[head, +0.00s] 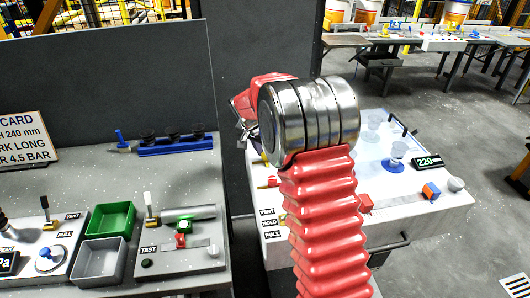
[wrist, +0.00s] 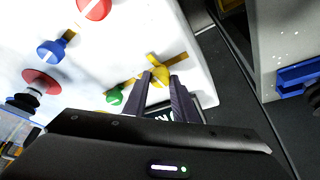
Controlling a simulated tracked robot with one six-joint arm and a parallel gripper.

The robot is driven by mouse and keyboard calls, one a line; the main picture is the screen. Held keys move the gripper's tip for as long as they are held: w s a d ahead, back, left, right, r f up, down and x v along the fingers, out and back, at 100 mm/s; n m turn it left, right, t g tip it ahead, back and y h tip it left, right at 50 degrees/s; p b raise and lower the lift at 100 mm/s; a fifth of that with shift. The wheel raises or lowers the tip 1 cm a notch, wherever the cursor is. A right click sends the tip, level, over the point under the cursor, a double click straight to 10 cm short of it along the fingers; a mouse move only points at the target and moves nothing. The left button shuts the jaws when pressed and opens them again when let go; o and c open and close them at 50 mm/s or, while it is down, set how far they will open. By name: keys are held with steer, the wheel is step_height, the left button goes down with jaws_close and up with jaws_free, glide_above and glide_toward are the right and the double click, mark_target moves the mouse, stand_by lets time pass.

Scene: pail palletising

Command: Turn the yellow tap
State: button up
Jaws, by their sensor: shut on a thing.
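The yellow tap (wrist: 156,66) sits on a brass-coloured pipe near the edge of a white panel in the wrist view. My gripper (wrist: 161,77) has its two dark fingers on either side of the tap's near end and is shut on it. The tap's far end and the pipe stay visible beyond the fingertips. In the head view my red arm and its metal joint hide the fingers and most of the tap.
A green tap (wrist: 115,96) lies close left of the fingers, with a blue tap (wrist: 51,51) and a red knob (wrist: 94,8) farther off. The white bench (head: 400,205) carries a 220 display (head: 428,162). A grey bench (head: 100,185) with green and grey bins stands left.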

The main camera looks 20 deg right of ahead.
steer(key=shift+a+m, duration=0.1)
steer(key=shift+m, duration=0.3)
steer(key=o, duration=1)
steer(key=shift+o, duration=0.2)
steer(key=v, duration=1.3)
steer(key=shift+w+a+r, duration=0.2)
steer(key=shift+r, duration=0.1)
